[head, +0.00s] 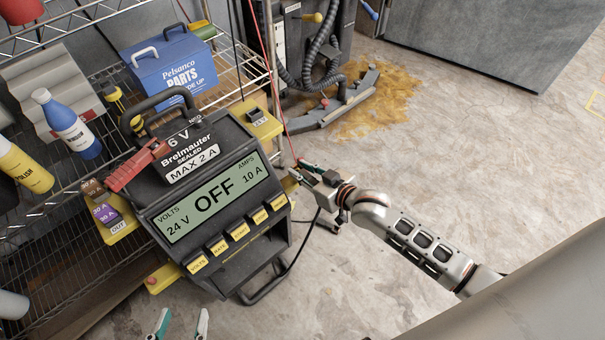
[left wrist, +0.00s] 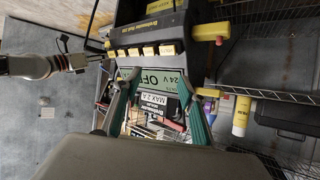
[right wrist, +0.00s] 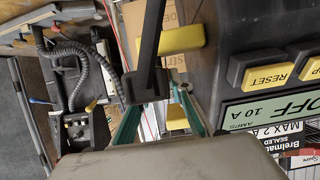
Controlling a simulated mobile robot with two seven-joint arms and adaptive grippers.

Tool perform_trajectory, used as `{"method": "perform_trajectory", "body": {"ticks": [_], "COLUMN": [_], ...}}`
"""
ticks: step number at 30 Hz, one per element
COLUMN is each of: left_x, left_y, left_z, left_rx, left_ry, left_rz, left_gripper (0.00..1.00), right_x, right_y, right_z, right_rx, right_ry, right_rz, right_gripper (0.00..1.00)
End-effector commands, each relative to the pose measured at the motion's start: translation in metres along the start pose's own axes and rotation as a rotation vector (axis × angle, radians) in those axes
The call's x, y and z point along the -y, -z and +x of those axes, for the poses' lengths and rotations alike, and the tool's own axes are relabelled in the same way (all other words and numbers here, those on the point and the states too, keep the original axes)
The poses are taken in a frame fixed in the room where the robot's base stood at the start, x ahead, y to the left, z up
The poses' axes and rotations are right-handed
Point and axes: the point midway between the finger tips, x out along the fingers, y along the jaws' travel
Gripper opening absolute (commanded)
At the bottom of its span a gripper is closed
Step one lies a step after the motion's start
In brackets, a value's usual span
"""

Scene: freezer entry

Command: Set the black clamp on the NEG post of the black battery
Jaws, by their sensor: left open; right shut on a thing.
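The black battery (head: 185,150) sits on top of the charger, with a red clamp (head: 135,165) at its left side. My left gripper (head: 177,325) is open and empty, low in front of the charger. Its teal fingers (left wrist: 160,105) stand apart in the left wrist view.
The charger (head: 225,220) shows OFF, 24 V, 10 A. A wire shelf (head: 60,235) with bottles and a blue parts box (head: 172,70) stands behind. The floor (head: 470,150) at right is largely clear.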

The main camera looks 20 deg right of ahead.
Motion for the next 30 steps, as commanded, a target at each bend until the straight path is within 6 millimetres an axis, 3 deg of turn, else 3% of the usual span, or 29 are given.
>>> {"method": "perform_trajectory", "body": {"ticks": [1, 3, 7, 15, 21, 30], "left_x": [0.006, 0.011, 0.023, 0.033, 0.034, 0.036], "left_y": [0.010, -0.015, -0.031, -0.034, -0.037, -0.034], "left_z": [-0.001, -0.007, -0.014, -0.020, -0.022, -0.023], "left_rx": [-0.012, 0.045, 0.094, 0.115, 0.125, 0.122], "left_ry": [0.010, 0.013, 0.031, 0.052, 0.058, 0.062], "left_rz": [0.020, 0.052, 0.094, 0.109, 0.107, 0.108], "left_gripper": [0.42, 0.42, 0.42, 0.42, 0.42, 0.42], "right_x": [-0.002, -0.003, -0.002, -0.002, -0.001, -0.001], "right_y": [0.029, 0.049, 0.085, 0.141, 0.163, 0.172], "right_z": [-0.005, -0.012, -0.028, -0.054, -0.065, -0.070], "right_rx": [-0.022, -0.026, -0.029, -0.021, -0.014, -0.008], "right_ry": [-0.002, -0.003, -0.003, -0.002, -0.001, -0.001], "right_rz": [-0.006, -0.007, -0.008, -0.004, -0.001, 0.000], "right_gripper": [0.00, 0.00, 0.00, 0.00, 0.00, 0.00]}}
